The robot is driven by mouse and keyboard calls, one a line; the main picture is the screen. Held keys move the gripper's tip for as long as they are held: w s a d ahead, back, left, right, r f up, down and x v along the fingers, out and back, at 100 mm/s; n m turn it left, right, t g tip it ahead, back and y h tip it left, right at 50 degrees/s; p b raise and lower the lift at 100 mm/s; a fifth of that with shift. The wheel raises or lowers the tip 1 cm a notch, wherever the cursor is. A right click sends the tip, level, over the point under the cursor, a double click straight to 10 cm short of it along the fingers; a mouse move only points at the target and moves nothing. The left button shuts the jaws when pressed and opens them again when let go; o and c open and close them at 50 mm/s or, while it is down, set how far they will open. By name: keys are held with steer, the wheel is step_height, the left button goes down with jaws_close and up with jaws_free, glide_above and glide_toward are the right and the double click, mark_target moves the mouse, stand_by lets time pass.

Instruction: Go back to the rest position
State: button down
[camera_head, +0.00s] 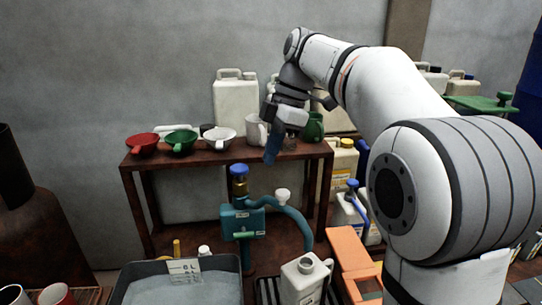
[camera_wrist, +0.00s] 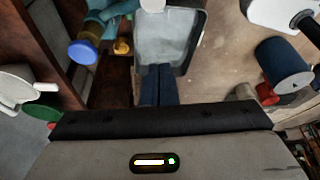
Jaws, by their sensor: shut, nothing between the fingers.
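My gripper (camera_head: 272,148) hangs from my arm in the head view, pointing down in front of the brown shelf's (camera_head: 225,158) top, its blue fingers together and empty. In the wrist view my gripper (camera_wrist: 158,72) shows as two dark blue fingers side by side, with nothing between them. Below them in that view lies the grey vat (camera_wrist: 192,25), which also shows at the bottom of the head view (camera_head: 125,275). Part of the shelf top is hidden behind my gripper.
On the shelf stand a red funnel (camera_head: 143,145), a green funnel (camera_head: 180,141), a white funnel (camera_head: 219,138) and a green jug (camera_head: 314,126). A teal pump (camera_head: 243,222) with a blue cap stands below. A white canister (camera_head: 303,283) and an orange stand (camera_head: 352,255) are at the front.

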steer(key=s+d+f+m+t+h, duration=0.1)
steer(key=s+d+f+m+t, duration=0.1)
steer(key=s+d+f+m, duration=0.4)
steer(key=s+d+f+m+t+h, duration=0.1)
steer(key=s+d+f+m+h, duration=0.1)
steer(key=s+d+f+m, duration=0.5)
steer(key=s+f+m, duration=0.6)
steer(key=s+m, duration=0.1)
steer(key=m, duration=0.1)
steer(key=shift+s+f+t+h+p, duration=0.25)
steer(key=shift+f+t+h+p, duration=0.05)
steer(key=shift+t+p, duration=0.1)
